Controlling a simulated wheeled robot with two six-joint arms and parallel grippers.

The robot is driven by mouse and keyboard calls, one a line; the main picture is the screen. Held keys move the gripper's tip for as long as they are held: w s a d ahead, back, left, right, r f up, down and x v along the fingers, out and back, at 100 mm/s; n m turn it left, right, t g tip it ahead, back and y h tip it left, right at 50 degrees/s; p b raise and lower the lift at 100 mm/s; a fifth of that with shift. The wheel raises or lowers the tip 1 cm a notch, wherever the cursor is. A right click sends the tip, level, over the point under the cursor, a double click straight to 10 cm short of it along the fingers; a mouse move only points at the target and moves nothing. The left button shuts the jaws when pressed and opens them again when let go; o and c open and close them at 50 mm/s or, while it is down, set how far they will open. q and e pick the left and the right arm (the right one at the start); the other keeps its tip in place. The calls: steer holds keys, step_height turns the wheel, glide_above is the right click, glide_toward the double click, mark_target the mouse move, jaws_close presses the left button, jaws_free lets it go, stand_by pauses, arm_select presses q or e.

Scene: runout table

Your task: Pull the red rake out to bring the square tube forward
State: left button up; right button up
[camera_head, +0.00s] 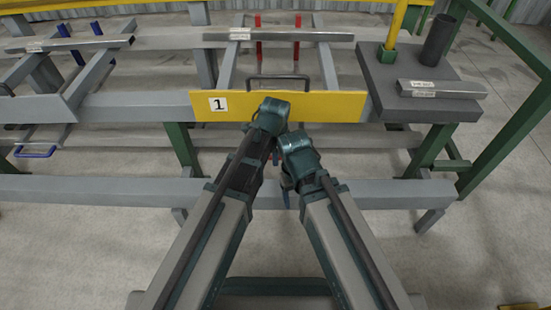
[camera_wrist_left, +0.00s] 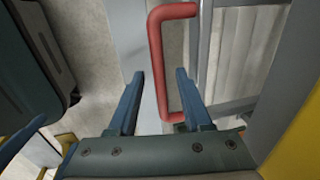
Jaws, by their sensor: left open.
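The red rake shows in the head view as two red uprights (camera_head: 258,32) behind the grey square tube (camera_head: 320,37), which lies across the back of the frame. The rake's red handle (camera_wrist_left: 157,60) shows in the left wrist view. My left gripper (camera_wrist_left: 160,74) is open, with one blue finger on each side of the handle's long bar. I cannot tell whether either finger touches it. In the head view this handle and my left fingers are hidden by my arms. My right wrist is beside my left one; only a bit of the right gripper (camera_head: 286,188) shows below it.
A yellow plate marked 1 (camera_head: 330,105) with a dark handle (camera_head: 279,78) stands just beyond my wrists. A dark side table (camera_head: 385,78) at right holds a short tube (camera_head: 442,89) and a dark cylinder (camera_head: 438,40). A blue handle (camera_head: 35,153) is at left.

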arm_select(q)
steer(key=shift+c, duration=0.3)
jaws_close()
stand_by(1.2)
